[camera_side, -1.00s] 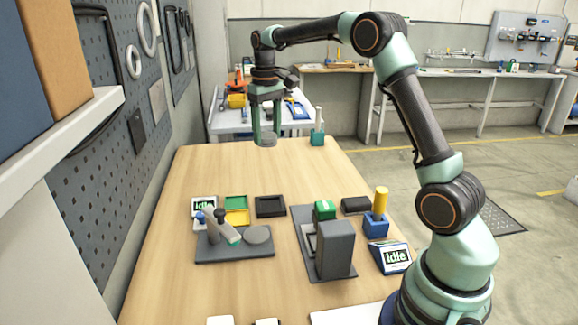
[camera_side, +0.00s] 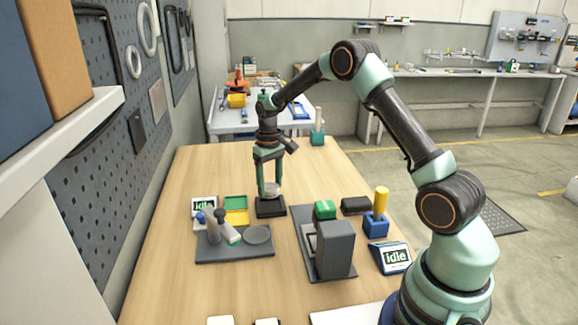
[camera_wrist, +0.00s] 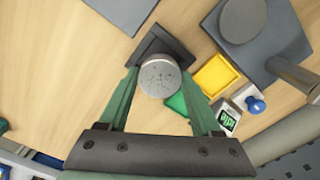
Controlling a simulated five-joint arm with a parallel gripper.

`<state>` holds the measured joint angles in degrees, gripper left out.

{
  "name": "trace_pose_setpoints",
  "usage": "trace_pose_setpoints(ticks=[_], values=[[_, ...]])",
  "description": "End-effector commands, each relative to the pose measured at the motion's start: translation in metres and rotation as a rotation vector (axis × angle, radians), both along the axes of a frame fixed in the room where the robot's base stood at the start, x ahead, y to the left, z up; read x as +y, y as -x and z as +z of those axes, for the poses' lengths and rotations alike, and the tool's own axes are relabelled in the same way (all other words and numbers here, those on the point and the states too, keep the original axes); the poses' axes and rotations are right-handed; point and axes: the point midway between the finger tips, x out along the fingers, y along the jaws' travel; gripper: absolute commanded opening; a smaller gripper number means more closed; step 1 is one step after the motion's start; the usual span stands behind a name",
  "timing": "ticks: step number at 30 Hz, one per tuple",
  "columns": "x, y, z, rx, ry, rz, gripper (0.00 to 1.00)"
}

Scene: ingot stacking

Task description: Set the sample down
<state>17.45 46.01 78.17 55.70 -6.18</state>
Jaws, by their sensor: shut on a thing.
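The sample is a round grey speckled disc (camera_wrist: 160,78), gripped between the two green fingers of my gripper (camera_wrist: 161,84) in the wrist view. In the side view my gripper (camera_side: 270,190) points down with the sample (camera_side: 271,189) at its fingertips, over the black square tray (camera_side: 271,208). The black tray (camera_wrist: 150,45) shows partly behind the sample in the wrist view. I cannot tell whether the sample touches the tray.
A yellow tray (camera_side: 237,217) and a green tray (camera_side: 235,202) lie just left of the black one. A grey plate with a round disc (camera_side: 257,235) and a lever is nearer. A grey block machine (camera_side: 335,250) stands to the right.

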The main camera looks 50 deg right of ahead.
Motion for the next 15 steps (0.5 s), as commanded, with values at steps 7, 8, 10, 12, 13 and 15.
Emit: trace_pose_setpoints(ticks=[7,8,10,12,13,15], values=[[0.0,0.001,-0.032,0.004,-0.001,0.0,0.02],[0.0,0.001,-0.036,0.003,-0.001,0.0,0.02],[0.0,0.001,-0.041,0.002,0.0,0.0,0.02],[0.0,0.0,-0.042,0.0,0.0,0.0,0.02],[0.0,0.0,-0.041,0.0,0.0,0.0,0.02],[0.0,0.0,-0.041,0.0,0.0,0.0,0.02]])
